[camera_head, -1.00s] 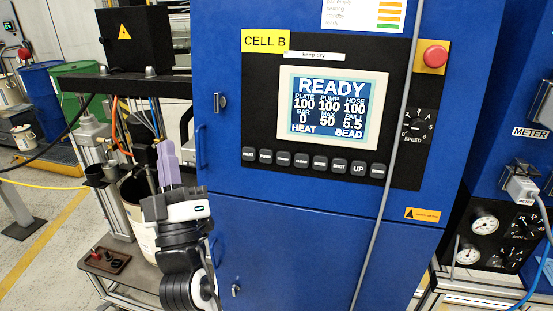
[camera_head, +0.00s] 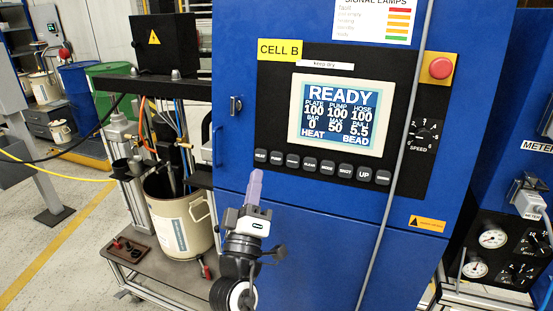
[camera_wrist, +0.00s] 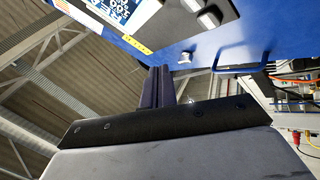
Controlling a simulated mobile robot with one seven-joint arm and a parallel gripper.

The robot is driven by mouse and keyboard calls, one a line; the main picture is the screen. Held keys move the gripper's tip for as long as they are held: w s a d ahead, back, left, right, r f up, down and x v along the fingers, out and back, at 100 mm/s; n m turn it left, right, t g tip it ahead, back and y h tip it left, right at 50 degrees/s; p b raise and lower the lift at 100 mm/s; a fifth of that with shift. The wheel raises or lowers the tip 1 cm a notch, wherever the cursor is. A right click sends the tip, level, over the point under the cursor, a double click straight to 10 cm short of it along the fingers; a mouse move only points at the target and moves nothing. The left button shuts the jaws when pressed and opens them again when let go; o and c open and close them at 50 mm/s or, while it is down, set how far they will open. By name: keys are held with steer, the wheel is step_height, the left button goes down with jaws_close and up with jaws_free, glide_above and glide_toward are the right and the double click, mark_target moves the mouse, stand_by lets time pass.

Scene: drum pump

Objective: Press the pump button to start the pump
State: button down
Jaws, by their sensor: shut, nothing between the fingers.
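The pump button (camera_head: 276,157) is a small dark key, second from the left in the row under the screen on the blue cabinet's black panel. The heat button (camera_head: 261,155) is at its left. My gripper (camera_head: 256,172) has its lavender fingers pointing up, shut and empty. In the head view the fingertips appear just below the heat button, a little left of the pump button. I cannot tell their distance from the panel. In the wrist view the dark fingers (camera_wrist: 160,74) stand below two grey buttons (camera_wrist: 210,18), whose labels I cannot read.
A red stop button (camera_head: 440,68) and a speed knob (camera_head: 423,134) are at the right. A grey cable (camera_head: 393,165) runs down across the panel. A cream drum (camera_head: 180,222) stands at the left.

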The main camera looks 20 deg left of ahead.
glide_toward(276, 153)
steer(key=shift+s+r+b+x, duration=0.1)
steer(key=shift+r+x, duration=0.05)
steer(key=shift+x, duration=0.7)
steer(key=shift+s+r+b+x, duration=0.15)
steer(key=shift+r+x, duration=0.05)
steer(key=shift+x, duration=0.65)
steer(key=shift+s+r+b+x, duration=0.1)
steer(key=shift+r+x, duration=0.05)
steer(key=shift+x, duration=0.7)
steer(key=shift+w+a, duration=0.1)
steer(key=shift+w, duration=0.35)
steer(key=shift+w+f+b, duration=0.15)
steer(key=shift+w+b, duration=0.25)
stand_by(0.5)
steer(key=shift+s, duration=0.85)
steer(key=shift+s+a+r+p, duration=0.15)
steer(key=shift+s+r, duration=0.15)
steer(key=shift+s, duration=0.9)
steer(key=shift+s+d+r+p, duration=0.15)
steer(key=shift+s+r, duration=0.2)
steer(key=shift+s, duration=0.9)
steer(key=shift+a, duration=0.15)
